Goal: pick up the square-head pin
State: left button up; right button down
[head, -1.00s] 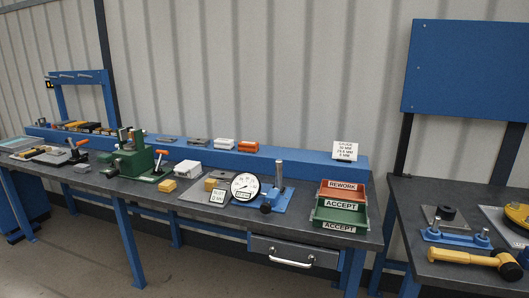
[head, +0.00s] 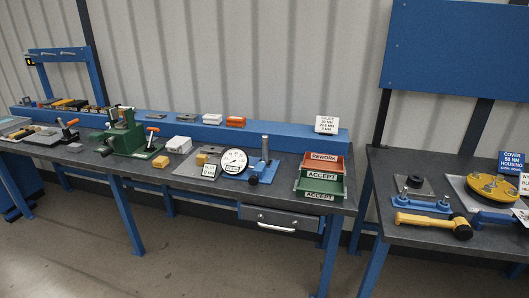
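I cannot pick out a square-head pin for certain at this size. On the right bench, a blue fixture (head: 421,204) holds two small upright grey posts, whose head shape is too small to tell. Near it lies a grey plate with a dark round part (head: 414,182). On the left bench stand a green press-like fixture (head: 126,134) and a blue stand with a grey upright cylinder (head: 265,152). Neither of my grippers is in view.
Rework and accept bins (head: 320,177) stand at the left bench's right end. A gap separates the benches. Floor (head: 215,255) in front is clear.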

aim_at(264, 137)
jog(key=i+j+z, duration=0.25)
jog(key=i+j, duration=0.45)
jog(key=i, duration=0.05)
